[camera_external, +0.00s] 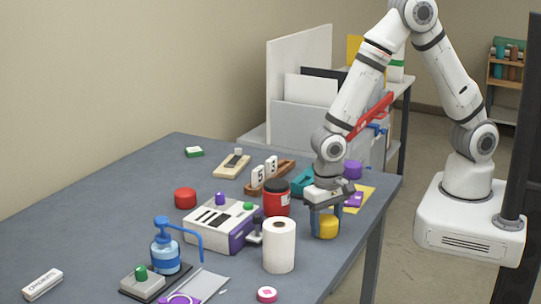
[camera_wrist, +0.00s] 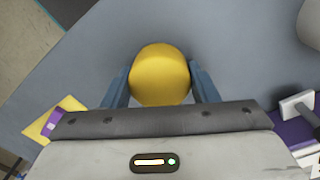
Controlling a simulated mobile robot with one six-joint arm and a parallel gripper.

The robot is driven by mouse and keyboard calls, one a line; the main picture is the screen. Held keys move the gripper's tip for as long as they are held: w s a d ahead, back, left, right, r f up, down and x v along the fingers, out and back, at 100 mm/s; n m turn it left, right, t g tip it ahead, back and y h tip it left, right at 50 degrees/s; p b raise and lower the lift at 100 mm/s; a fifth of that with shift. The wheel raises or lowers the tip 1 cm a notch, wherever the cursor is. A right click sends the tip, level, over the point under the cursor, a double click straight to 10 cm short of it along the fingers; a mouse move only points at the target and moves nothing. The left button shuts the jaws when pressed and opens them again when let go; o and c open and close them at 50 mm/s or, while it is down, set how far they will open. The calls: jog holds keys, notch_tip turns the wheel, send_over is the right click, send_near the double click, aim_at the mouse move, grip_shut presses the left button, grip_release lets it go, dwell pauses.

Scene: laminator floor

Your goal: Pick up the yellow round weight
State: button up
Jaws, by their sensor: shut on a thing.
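The yellow round weight (camera_external: 326,227) is a short yellow cylinder near the right edge of the grey table. My gripper (camera_external: 326,222) points down over it, with a finger on each side. In the wrist view the weight (camera_wrist: 160,75) sits between the two blue-grey fingers (camera_wrist: 161,85), which are shut on it. Whether its underside touches the table is hard to tell. Its lower part is hidden in the wrist view.
A white roll (camera_external: 279,246) stands left of my gripper, and a red jar (camera_external: 277,198) with a black lid stands behind it. A yellow sheet with a purple item (camera_external: 354,199) lies to the right. A white-purple machine (camera_external: 213,222) is further left. The table edge is close on the right.

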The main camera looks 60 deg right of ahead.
jog(key=shift+c, duration=0.8)
jog(key=shift+r, duration=0.1)
